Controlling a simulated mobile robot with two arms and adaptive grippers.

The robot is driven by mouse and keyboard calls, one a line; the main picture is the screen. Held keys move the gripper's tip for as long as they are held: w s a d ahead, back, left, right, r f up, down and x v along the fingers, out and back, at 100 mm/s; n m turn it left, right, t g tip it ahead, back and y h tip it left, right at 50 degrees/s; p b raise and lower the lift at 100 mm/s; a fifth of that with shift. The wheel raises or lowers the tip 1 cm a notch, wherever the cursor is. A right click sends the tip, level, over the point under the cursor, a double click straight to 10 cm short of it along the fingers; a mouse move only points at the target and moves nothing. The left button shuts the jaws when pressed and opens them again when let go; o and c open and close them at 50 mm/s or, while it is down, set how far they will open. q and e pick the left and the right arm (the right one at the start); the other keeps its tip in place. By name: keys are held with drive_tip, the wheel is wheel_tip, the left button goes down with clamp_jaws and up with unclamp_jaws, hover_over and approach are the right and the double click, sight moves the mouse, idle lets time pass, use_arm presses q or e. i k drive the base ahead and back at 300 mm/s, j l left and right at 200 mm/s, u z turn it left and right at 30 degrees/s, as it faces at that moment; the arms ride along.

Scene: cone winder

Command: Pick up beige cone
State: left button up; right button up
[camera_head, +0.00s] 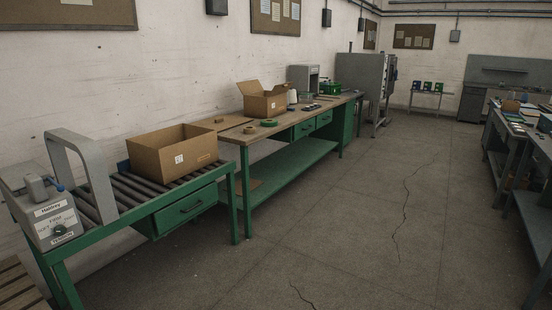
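A small pale, off-white object (292,97), possibly the beige cone, stands on the wooden-topped bench (318,110) just right of an open carton. It is too small and far off for me to tell its shape or colour surely. I see no other clear cone. Neither of my grippers is in view.
An open cardboard box (172,153) sits on a green-framed roller table (110,205) with a grey taping machine (52,210). An open-flapped carton (264,101) and green tape rolls (269,123) are on the bench. The concrete floor (340,215) is clear; grey benches (525,150) line the right.

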sight(292, 98)
drive_tip(key=i, duration=2.95)
drive_tip(key=i+j+z, duration=0.1)
drive_tip(key=i, duration=1.4)
drive_tip(key=i+j, duration=0.15)
drive_tip(key=i, duration=1.35)
